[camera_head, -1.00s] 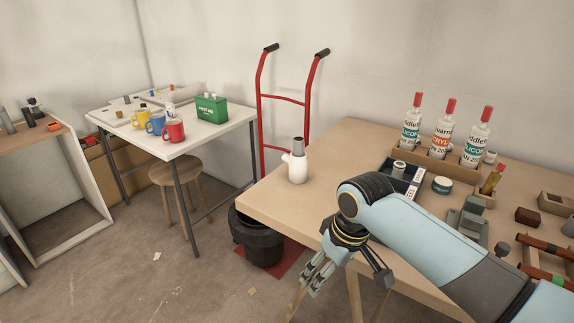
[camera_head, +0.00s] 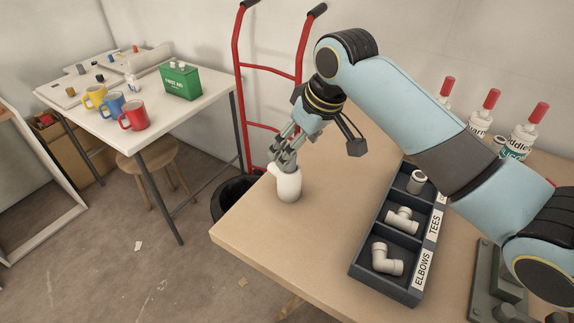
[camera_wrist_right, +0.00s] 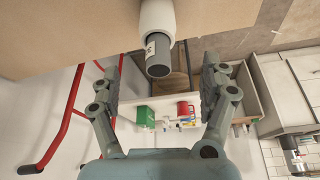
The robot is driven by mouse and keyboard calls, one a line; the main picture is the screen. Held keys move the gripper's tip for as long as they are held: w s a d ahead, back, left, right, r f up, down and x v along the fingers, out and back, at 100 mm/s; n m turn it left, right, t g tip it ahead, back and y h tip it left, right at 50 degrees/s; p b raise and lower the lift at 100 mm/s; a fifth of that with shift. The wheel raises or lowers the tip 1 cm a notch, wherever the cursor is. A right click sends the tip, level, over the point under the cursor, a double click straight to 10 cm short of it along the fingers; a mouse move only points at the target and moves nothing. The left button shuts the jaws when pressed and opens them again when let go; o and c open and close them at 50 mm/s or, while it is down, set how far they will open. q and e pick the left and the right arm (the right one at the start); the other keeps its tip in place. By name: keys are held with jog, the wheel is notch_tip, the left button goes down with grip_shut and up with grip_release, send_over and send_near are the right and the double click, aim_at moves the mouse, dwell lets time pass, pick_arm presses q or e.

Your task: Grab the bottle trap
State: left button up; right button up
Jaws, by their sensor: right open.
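The bottle trap (camera_head: 288,186), with a white rounded body, stands upright near the left corner of the wooden workbench. Its upper part is hidden behind my right gripper (camera_head: 284,154) in the head view. In the right wrist view, the white body and grey tube of the bottle trap (camera_wrist_right: 158,57) show at the top centre. The open fingers of my right gripper (camera_wrist_right: 161,72) are to either side of the tube's end, with gaps visible on both sides. My left gripper is not in view.
A dark sorting tray (camera_head: 359,272) with white elbows and tees stands on the workbench (camera_head: 262,238), right of the trap. Several red-capped bottles (camera_head: 527,138) stand behind. A red hand truck (camera_head: 240,75) stands behind the bench's left end. Mugs (camera_head: 133,115) are on a far table.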

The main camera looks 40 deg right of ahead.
aim_at(287, 169)
jog(key=x, duration=0.4)
jog(key=shift+s+a, duration=0.1)
jog(key=shift+s, duration=0.1)
jog(key=x, duration=0.5)
jog(key=shift+s+d+f, duration=0.1)
jog(key=shift+d+f, duration=0.05)
jog(key=shift+d, duration=0.2)
jog(key=shift+f, duration=0.35)
jog(key=shift+c, duration=0.3)
jog(key=c, duration=0.4)
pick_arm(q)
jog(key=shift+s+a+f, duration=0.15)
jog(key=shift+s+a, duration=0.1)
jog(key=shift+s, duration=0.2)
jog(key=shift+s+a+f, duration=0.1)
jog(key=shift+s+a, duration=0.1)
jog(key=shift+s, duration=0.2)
pick_arm(e)
jog(key=c, duration=0.9)
jog(key=shift+r, duration=0.1)
